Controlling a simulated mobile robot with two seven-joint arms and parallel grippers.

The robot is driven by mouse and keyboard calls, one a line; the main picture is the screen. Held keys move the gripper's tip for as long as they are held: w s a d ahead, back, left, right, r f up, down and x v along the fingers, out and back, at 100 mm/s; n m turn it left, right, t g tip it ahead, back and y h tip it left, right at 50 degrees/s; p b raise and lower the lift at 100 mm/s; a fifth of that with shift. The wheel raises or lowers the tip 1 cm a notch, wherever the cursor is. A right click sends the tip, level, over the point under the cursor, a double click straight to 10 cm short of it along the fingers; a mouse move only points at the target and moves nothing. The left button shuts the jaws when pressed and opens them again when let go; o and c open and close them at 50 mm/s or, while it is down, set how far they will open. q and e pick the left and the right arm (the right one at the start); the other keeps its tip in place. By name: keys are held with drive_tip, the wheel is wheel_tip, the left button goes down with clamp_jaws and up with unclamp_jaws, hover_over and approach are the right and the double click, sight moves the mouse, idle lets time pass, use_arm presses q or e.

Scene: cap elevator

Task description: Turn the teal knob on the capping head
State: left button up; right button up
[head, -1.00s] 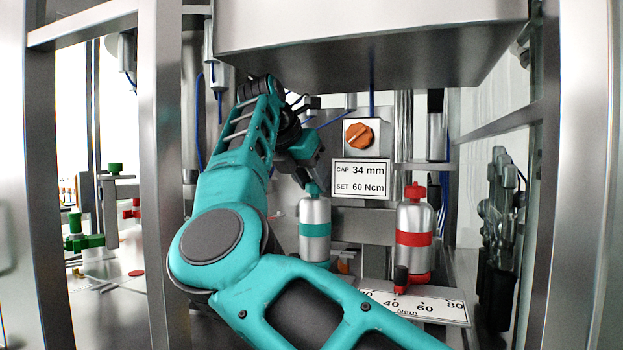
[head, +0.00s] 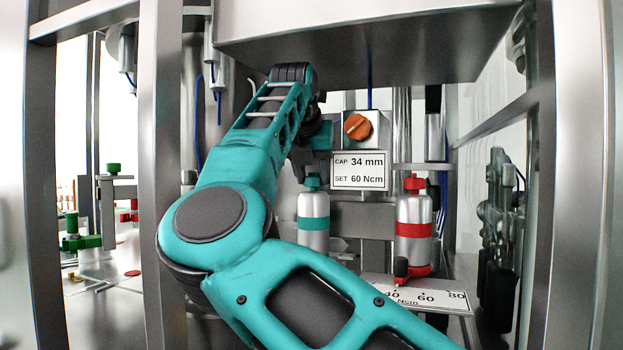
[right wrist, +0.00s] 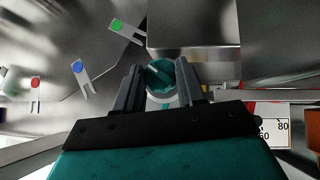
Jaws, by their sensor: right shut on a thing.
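The teal knob (head: 313,181) sits on top of the silver capping head with the teal band (head: 313,228). In the right wrist view the knob (right wrist: 160,77) shows between the two dark fingers. My right gripper (right wrist: 160,88) is shut on the teal knob from above. In the head view my teal arm comes up from below and its wrist hides most of the fingers. A second silver head (head: 414,232) with a red band and red knob (head: 414,183) stands to the right. My left gripper is not in view.
An orange dial (head: 356,127) and a sign (head: 360,171) reading 34 mm and 60 Ncm are just behind the knob. A scale plate (head: 440,298) lies below the red head. Steel posts and a large overhead box (head: 365,45) close in the space.

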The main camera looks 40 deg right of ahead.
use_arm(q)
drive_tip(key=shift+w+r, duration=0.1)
use_arm(e)
drive_tip(key=o, duration=0.8)
drive_tip(key=shift+r, duration=0.1)
drive_tip(key=shift+s+a+r, duration=0.2)
drive_tip(key=shift+a+r, duration=0.05)
drive_tip(key=shift+s+a+r, duration=0.3)
drive_tip(key=shift+a+r, duration=0.05)
drive_tip(key=shift+a, duration=0.15)
drive_tip(key=shift+s+a+r, duration=0.3)
drive_tip(key=shift+a+r, duration=0.05)
drive_tip(key=shift+a, duration=0.15)
drive_tip(key=b, duration=0.5)
approach(312, 177)
drive_tip(key=s+a+f, duration=0.4)
drive_tip(key=a, duration=0.1)
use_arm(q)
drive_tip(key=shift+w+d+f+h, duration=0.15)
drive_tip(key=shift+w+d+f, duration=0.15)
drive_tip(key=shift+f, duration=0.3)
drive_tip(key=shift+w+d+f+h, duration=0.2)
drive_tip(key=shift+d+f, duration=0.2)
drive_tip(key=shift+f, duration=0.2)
use_arm(e)
drive_tip(key=shift+w+a+r, duration=0.1)
drive_tip(key=shift+w+a, duration=0.05)
drive_tip(key=shift+w, duration=0.05)
